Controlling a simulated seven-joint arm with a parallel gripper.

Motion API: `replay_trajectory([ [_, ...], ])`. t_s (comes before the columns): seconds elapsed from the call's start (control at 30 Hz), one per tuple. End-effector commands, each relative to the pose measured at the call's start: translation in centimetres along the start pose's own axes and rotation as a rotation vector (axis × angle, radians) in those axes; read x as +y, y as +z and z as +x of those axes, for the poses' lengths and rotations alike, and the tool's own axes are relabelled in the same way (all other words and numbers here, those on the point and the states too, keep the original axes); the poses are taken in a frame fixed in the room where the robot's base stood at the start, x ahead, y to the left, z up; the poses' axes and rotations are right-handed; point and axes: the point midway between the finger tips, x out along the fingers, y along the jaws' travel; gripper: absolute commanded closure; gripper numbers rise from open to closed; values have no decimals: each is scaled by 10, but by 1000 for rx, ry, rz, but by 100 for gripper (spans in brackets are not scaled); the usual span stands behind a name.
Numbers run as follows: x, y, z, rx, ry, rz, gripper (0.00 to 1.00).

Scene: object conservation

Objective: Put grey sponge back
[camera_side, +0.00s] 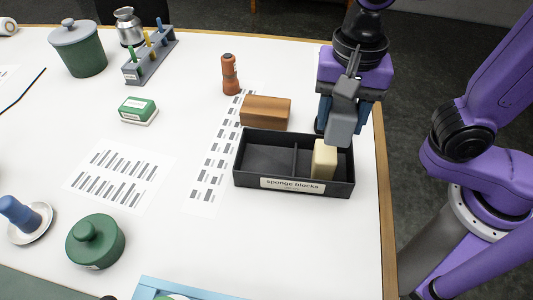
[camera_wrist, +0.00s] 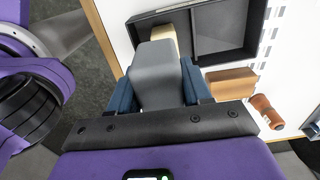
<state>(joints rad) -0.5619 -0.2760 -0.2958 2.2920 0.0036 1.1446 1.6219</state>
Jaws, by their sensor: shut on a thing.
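The grey sponge (camera_side: 342,110) is held upright in my gripper (camera_side: 341,122), above the back right part of the black tray labelled "sponge blocks" (camera_side: 257,181). In the wrist view the grey sponge (camera_wrist: 158,75) sits between the two blue fingers of my gripper (camera_wrist: 162,82), which are shut on it. A cream sponge (camera_side: 324,160) stands in the tray's right part, just in front of the grey one in the side view. The wrist view shows part of the cream sponge (camera_wrist: 163,38) beyond the grey one. The tray's left compartment is empty.
A brown block (camera_side: 265,112) lies just behind the tray, and an orange-brown bottle-like item (camera_side: 230,75) stands farther back. A green and white block (camera_side: 138,110) and a green lidded pot (camera_side: 95,242) are to the left. The table's right edge is close to the tray.

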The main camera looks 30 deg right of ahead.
Motion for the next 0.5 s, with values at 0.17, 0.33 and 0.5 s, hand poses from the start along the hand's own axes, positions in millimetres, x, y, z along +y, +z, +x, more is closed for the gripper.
replay_trajectory([
  [0.17,-28,-2,14,0,6,1,85],
  [0.33,-55,-4,25,0,4,0,85],
  [0.5,-79,-5,42,0,7,0,85],
])
